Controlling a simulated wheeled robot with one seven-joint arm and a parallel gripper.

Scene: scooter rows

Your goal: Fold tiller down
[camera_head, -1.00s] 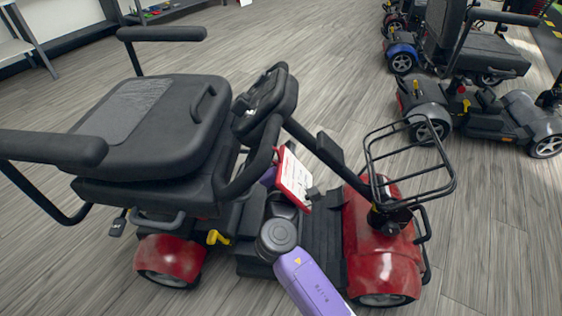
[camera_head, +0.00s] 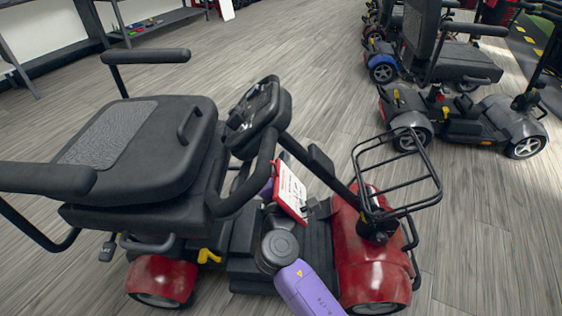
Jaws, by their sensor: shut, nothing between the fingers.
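The red scooter fills the left and middle of the head view, with its red front body (camera_head: 372,262) at the right. Its black tiller (camera_head: 322,165) leans back from the front towards the seat (camera_head: 140,145). The tiller head (camera_head: 257,108) with its loop handle hangs by the seat's front edge, above the footwell. My purple arm enters from the bottom and bends over the footwell. A purple part of it shows behind the handle loop.
A black wire basket (camera_head: 398,175) juts out at the scooter's front. A grey scooter (camera_head: 465,115) stands at the right, with more scooters behind it. A low shelf (camera_head: 160,22) is at the back left. Wood-look floor between them is clear.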

